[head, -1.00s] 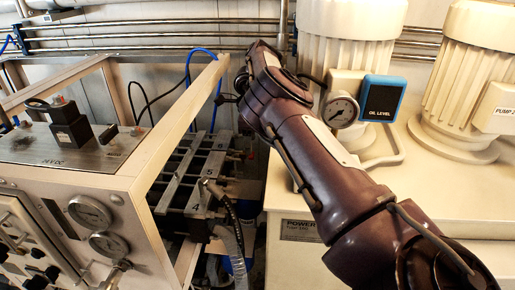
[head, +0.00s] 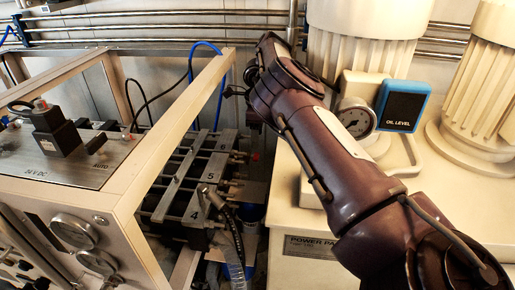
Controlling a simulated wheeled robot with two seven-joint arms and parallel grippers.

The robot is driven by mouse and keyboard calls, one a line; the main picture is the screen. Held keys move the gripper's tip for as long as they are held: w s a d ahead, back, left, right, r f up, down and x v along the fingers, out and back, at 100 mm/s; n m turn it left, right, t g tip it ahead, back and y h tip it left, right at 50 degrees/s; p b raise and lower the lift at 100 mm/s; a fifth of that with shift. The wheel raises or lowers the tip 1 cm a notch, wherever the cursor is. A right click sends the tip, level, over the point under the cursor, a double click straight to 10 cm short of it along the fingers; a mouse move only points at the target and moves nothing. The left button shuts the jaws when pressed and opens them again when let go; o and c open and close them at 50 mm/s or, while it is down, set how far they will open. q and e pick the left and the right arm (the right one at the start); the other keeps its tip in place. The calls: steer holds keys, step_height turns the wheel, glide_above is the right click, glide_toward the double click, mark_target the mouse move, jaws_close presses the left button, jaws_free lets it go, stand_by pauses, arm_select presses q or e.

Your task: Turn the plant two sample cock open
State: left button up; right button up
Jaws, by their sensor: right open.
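My right arm comes in from the lower right and reaches up and left across the middle of the head view. Its dark gripper (head: 236,92) shows small at the far end, beside the upright end of the pale frame, open and with nothing seen in it. I cannot pick out the plant two sample cock for certain. A dark valve block (head: 178,190) marked 4, 5 and 6 lies below and left of the gripper, with small fittings on its right side. My left gripper is not in view.
A pale metal frame and control panel (head: 60,170) with gauges fill the left. A white cabinet (head: 290,205) carries white ribbed motors, a gauge (head: 357,118) and a blue-edged OIL LEVEL sign (head: 403,106) at right. A hose (head: 236,240) and blue cable (head: 207,45) cross the gap between.

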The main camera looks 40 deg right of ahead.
mark_target(257, 155)
steer(key=f, duration=0.5)
steer(key=shift+s+a+f, duration=0.1)
steer(key=shift+s+a, duration=0.05)
steer(key=shift+a, duration=0.1)
steer(key=shift+d+f, duration=0.15)
steer(key=shift+f, duration=0.55)
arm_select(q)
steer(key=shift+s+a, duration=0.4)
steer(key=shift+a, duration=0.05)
